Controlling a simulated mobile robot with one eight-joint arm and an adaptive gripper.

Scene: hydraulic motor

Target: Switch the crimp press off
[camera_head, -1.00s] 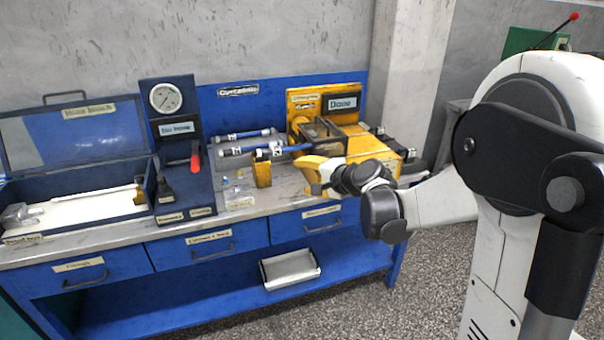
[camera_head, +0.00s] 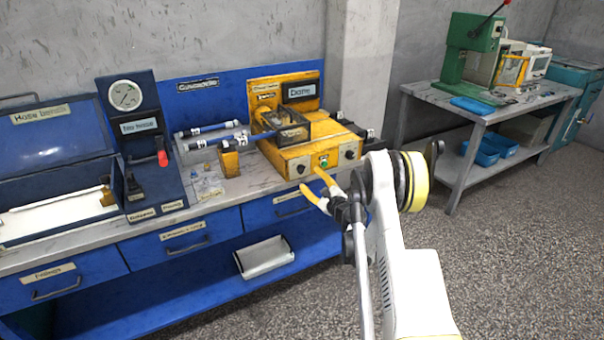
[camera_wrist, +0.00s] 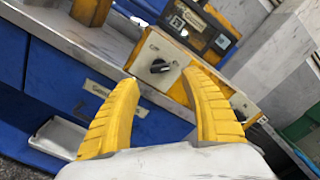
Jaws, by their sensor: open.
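The yellow crimp press (camera_head: 320,145) stands at the right end of the blue bench. Its display (camera_head: 302,91) reads "Done". Its front panel has a left black knob (camera_head: 303,168), a green round button (camera_head: 324,161) and a right black knob (camera_head: 350,153). My gripper (camera_head: 311,179) is open and empty, its yellow fingers pointing at the panel from the front, just below the left knob. In the wrist view a black knob (camera_wrist: 160,66) shows beyond and between the spread fingers (camera_wrist: 160,80), apart from them. The right finger covers part of the panel.
Hoses (camera_head: 215,135) run into the press from the left, beside a yellow block (camera_head: 229,160). A tray (camera_head: 264,257) lies below the drawers. A grey table (camera_head: 455,120) with a green machine stands at right.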

